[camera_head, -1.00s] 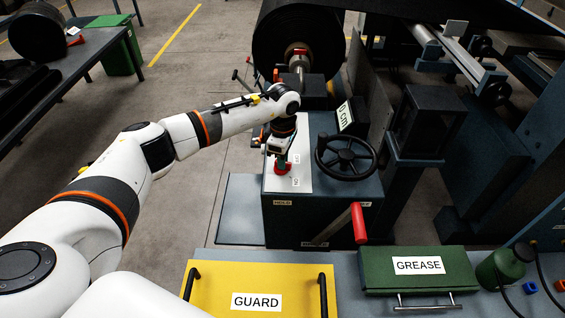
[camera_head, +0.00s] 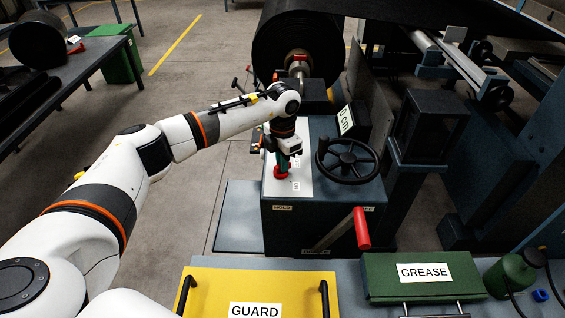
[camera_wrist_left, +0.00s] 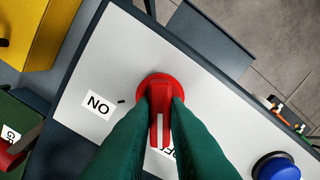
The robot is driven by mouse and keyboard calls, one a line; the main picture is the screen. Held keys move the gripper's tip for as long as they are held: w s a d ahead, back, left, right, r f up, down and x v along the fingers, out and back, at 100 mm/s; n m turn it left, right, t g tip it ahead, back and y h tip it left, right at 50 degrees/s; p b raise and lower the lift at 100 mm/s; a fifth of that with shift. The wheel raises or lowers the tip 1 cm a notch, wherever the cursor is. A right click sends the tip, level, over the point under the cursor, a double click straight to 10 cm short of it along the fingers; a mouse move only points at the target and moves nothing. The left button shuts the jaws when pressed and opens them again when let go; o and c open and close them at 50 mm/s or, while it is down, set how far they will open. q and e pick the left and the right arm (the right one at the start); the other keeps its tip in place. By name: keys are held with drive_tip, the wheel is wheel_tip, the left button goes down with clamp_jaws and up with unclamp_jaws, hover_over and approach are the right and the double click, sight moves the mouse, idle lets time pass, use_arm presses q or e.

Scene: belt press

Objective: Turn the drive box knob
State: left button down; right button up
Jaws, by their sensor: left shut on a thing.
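The drive box (camera_head: 320,225) is a dark blue-grey box with a pale top panel. A red knob (camera_wrist_left: 158,88) with a white line on its grip sits on that panel; it also shows in the head view (camera_head: 281,173). My left gripper (camera_head: 283,163) points down at the panel. Its green fingers (camera_wrist_left: 160,103) are shut on the knob's red grip, one on each side. The white line points to the partly hidden OFF label (camera_wrist_left: 164,151). The ON label (camera_wrist_left: 98,104) lies to the left in the wrist view. My right gripper is not in view.
A black handwheel (camera_head: 347,160) and a tilted cm display (camera_head: 345,119) stand right of the panel. A red-handled lever (camera_head: 361,228) is on the box's front. A blue button (camera_wrist_left: 276,167) is near the knob. The yellow GUARD cover (camera_head: 257,285) and green GREASE box (camera_head: 422,275) are nearer.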

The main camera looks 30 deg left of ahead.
use_arm(q)
drive_tip(key=shift+w+r+n, duration=0.1)
drive_tip(key=shift+r+n, duration=0.05)
drive_tip(key=shift+n, duration=0.95)
drive_tip(key=shift+a, duration=0.1)
drive_tip(key=c, duration=1.4)
unclamp_jaws()
drive_tip(key=shift+c, duration=0.2)
wheel_tip(320, 180, up, 12)
drive_tip(key=b, duration=0.3)
